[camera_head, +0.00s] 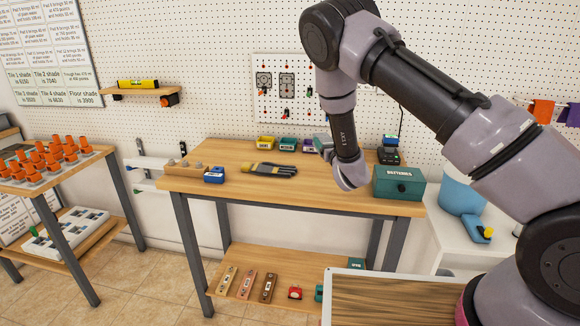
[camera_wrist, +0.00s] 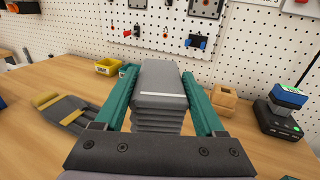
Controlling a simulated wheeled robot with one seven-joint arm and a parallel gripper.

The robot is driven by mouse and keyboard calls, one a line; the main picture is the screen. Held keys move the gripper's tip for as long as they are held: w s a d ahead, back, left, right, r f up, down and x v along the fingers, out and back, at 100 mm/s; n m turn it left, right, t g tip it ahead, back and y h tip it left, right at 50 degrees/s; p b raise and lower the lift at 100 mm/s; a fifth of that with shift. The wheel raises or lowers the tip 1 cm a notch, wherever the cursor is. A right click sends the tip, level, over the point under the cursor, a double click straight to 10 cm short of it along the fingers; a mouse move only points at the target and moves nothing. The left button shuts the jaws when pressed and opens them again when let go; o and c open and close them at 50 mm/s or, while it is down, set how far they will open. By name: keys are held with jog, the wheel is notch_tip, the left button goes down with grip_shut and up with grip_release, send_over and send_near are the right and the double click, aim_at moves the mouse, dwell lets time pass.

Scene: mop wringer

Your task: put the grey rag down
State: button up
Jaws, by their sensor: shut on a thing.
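The grey rag (camera_wrist: 160,82) is a thick folded stack with a pale stripe across it. In the wrist view my gripper (camera_wrist: 161,90) has its two green fingers shut on the rag, one along each side. The wooden workbench top (camera_wrist: 45,70) lies below and around them. In the head view my arm reaches over the bench (camera_head: 225,158) and its wrist hides most of the gripper and rag. I cannot tell whether the rag's underside touches the wood.
Dark work gloves (camera_wrist: 68,112) lie left of my gripper. A yellow bin (camera_wrist: 107,67) stands behind, a small wooden block (camera_wrist: 224,100) and a charger with a blue-topped battery (camera_wrist: 285,110) to the right. In the head view a green batteries box (camera_head: 398,184) stands at the bench's right end.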

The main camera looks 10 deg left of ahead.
aim_at(314, 188)
jog(key=shift+y, duration=0.3)
jog(key=a+f, duration=0.1)
jog(key=f, duration=0.1)
jog(key=s+a+f, duration=0.1)
jog(key=a+f, duration=0.1)
jog(key=f, duration=0.1)
jog(key=shift+s+a+f, duration=0.15)
jog(key=shift+a+f, duration=0.15)
jog(key=shift+f, duration=2.1)
jog(key=shift+f, duration=0.15)
jog(key=o, duration=1.3)
